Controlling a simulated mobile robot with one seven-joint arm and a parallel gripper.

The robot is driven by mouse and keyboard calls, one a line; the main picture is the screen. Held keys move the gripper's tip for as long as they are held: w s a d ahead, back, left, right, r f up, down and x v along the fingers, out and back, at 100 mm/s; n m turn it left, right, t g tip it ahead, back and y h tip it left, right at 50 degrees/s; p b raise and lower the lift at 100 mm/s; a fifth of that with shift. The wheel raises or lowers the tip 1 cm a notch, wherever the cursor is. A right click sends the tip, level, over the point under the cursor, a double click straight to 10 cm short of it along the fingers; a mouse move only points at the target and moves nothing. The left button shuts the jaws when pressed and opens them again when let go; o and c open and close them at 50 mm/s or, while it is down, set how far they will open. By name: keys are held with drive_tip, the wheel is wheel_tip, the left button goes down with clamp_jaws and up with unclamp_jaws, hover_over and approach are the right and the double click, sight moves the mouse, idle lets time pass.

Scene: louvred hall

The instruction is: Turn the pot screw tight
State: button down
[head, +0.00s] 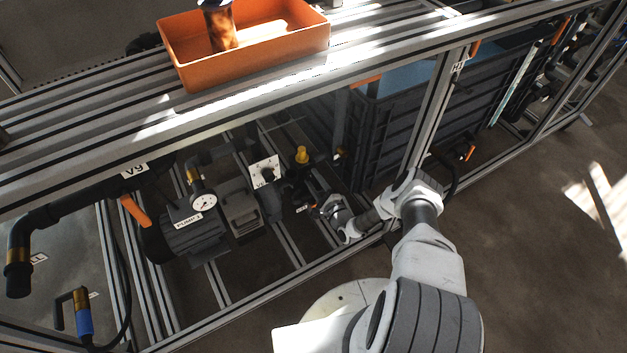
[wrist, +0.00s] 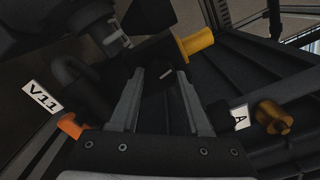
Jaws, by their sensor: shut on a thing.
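In the wrist view the two grey fingers of my gripper (wrist: 162,92) reach forward, one on each side of a dark part (wrist: 158,84). They are shut on it. The part is in shadow, and I cannot make out its shape or tell for sure that it is the pot screw. In the head view my gripper (head: 322,206) is low inside the frame, to the right of the pump, and what it holds is hidden there. A yellow knob (head: 302,155) stands above and left of my gripper; a yellow cylinder (wrist: 194,43) shows beyond the fingers in the wrist view.
The V11 label (wrist: 42,98) and an orange lever (wrist: 72,126) are left of the fingers; a brass fitting (wrist: 273,117) is right. The pump (head: 193,234) with its gauge (head: 204,203) stands left. A frame post (head: 432,105) and dark crate (head: 395,130) bound the right.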

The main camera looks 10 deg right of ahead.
drive_tip(key=shift+m, duration=1.1)
drive_tip(key=shift+c, duration=1.8)
unclamp_jaws()
drive_tip(key=shift+s, duration=0.1)
